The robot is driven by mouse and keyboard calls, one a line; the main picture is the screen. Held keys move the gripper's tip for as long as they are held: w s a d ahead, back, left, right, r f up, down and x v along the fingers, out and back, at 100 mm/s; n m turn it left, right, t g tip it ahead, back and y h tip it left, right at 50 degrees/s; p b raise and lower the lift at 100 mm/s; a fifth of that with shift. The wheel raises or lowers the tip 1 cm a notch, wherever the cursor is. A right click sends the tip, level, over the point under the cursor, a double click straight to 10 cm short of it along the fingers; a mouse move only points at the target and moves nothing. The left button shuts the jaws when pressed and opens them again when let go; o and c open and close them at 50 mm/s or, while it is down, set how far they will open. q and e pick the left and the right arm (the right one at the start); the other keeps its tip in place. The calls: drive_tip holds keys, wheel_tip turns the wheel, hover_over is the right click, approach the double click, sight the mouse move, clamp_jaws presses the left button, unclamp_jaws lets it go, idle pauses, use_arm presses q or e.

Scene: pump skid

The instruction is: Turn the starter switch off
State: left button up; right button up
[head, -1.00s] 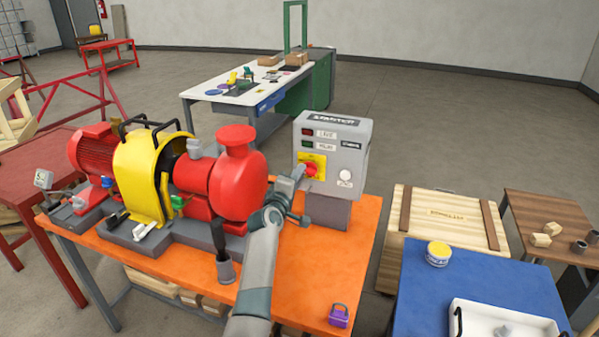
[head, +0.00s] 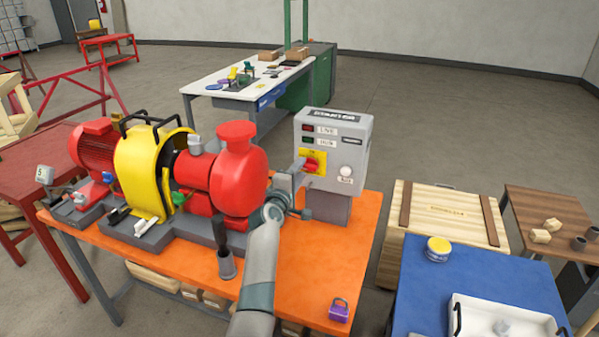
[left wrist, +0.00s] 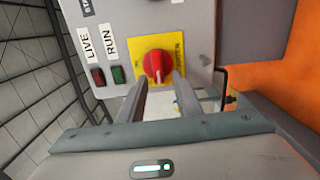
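The grey starter box (head: 353,160) stands on the orange table's right part. Its red rotary switch (head: 313,163) sits on a yellow plate, which also shows in the left wrist view (left wrist: 172,48). In that view the switch's handle (left wrist: 157,66) lies across the box face, roughly level in the head view. My left gripper (head: 299,170) is at the front of the box. Its two fingers (left wrist: 161,82) are apart, one on each side of the switch, with their tips close to it. I cannot tell whether they touch it. My right gripper is not in view.
The red pump (head: 238,180) and yellow guard (head: 140,175) stand left of my left arm. The blue table (head: 450,285) is at the right.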

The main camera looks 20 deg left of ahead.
use_arm(q)
drive_tip(key=shift+s, duration=0.1)
drive_tip(key=s+p, duration=0.8)
drive_tip(key=s, duration=0.9)
drive_tip(key=shift+a+p, duration=0.3)
drive_tip(key=shift+s, duration=0.1)
